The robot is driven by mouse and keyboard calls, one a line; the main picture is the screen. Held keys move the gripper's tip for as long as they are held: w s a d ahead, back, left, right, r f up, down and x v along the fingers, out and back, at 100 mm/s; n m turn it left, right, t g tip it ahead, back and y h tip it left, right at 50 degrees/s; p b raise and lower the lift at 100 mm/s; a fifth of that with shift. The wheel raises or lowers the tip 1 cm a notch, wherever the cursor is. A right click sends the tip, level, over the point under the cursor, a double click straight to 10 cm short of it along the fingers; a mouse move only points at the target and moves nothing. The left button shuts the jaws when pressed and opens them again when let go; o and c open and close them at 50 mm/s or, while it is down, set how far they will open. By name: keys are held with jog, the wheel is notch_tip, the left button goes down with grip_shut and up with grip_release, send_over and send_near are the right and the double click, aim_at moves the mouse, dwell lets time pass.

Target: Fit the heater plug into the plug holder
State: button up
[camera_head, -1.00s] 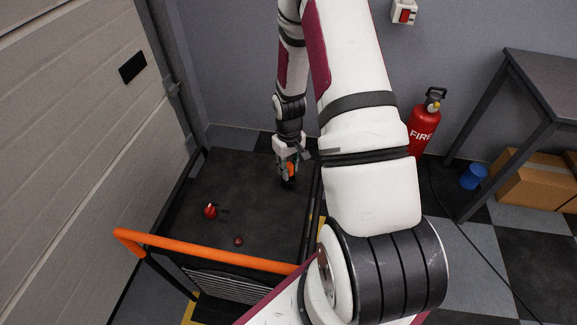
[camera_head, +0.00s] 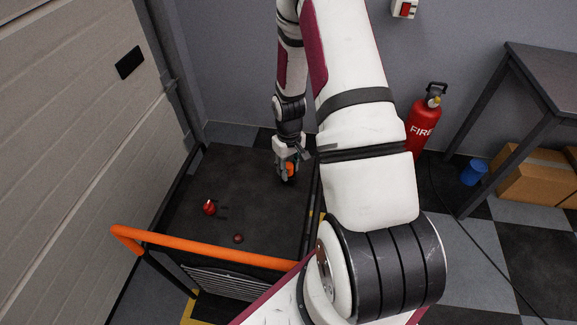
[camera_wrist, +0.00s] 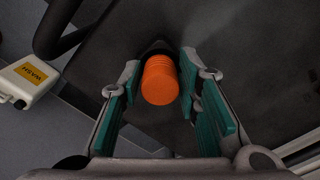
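The heater plug appears to be the orange cylinder (camera_wrist: 160,82) in the wrist view, end-on between the two teal finger pads. It also shows as an orange spot (camera_head: 290,169) in the head view. My gripper (camera_head: 289,172) points down at the back right of the dark platform. Its fingertips are close in on both sides of the cylinder and look shut on it. A black part (camera_wrist: 157,47) shows behind the orange end. I cannot tell whether it belongs to the plug or is the plug holder, or whether it touches the platform.
A red object (camera_head: 209,208) and a small dark red knob (camera_head: 238,238) sit on the platform (camera_head: 185,240), left and front of my gripper. An orange rail (camera_head: 205,248) crosses its front.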

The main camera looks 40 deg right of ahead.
aim_at(289, 165)
jog(key=shift+o, duration=0.9)
notch_tip(289, 165, up, 12)
dwell(0.4)
